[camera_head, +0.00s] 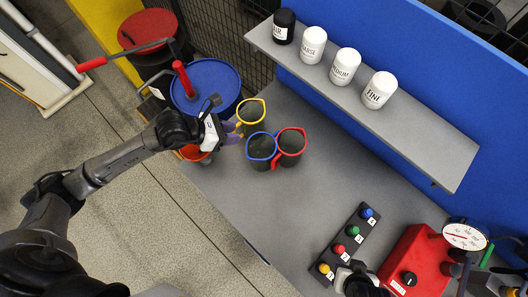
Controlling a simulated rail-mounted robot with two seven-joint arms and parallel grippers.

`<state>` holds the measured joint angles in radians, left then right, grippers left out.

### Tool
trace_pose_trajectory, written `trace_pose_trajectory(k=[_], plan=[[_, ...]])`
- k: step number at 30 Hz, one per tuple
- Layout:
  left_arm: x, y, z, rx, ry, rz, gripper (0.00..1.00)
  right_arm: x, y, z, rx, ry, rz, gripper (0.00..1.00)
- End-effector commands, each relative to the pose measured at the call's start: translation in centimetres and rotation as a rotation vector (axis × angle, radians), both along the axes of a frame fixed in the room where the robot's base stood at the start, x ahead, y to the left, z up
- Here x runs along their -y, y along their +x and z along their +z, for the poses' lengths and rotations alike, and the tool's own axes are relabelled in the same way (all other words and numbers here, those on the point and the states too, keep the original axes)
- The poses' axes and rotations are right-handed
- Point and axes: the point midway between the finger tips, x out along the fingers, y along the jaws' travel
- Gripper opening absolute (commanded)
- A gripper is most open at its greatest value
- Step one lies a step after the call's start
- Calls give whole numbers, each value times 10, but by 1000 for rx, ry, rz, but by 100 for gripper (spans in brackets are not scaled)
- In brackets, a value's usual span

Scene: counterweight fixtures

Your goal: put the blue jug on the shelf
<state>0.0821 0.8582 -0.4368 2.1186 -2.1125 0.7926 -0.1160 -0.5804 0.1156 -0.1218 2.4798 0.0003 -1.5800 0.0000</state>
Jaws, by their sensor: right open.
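The blue jug (261,150) is a dark, open-topped jug with a blue rim and handle. It stands upright on the grey table, left of a red-rimmed jug (290,147) and below a yellow-rimmed jug (251,115). The grey shelf (420,130) runs along the blue back panel. My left gripper (234,133) is at the left side of the yellow-rimmed jug, close to its handle and just above-left of the blue jug. Whether its fingers hold that handle is unclear. My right gripper (360,272) is partly in view at the bottom edge, apart from the jugs, and open.
Several labelled canisters (344,67) line the shelf; its right part is bare. A button strip (345,240) and a red box with a dial (415,262) are at the lower right. A blue drum (207,82) stands left of the table. The middle of the table is clear.

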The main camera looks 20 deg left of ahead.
Motion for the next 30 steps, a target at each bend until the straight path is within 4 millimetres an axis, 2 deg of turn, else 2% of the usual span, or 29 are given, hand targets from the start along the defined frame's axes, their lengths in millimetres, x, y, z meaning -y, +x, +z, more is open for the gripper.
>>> trace_pose_trajectory(k=[3, 6, 18, 30], plan=[[-19, 5, -15, -5, 128, -3, 33, -1, 0, -6, 1, 3, -1, 43], [-22, 10, -27, -9, 175, -3, 33, -1, 0, -13, 1, 2, -2, 43], [8, 43, -72, -9, 187, -3, 33, 2, 0, -46, 1, -6, 2, 43], [18, 52, -84, -9, 187, -3, 33, 3, 0, -54, 1, -11, 5, 43]])
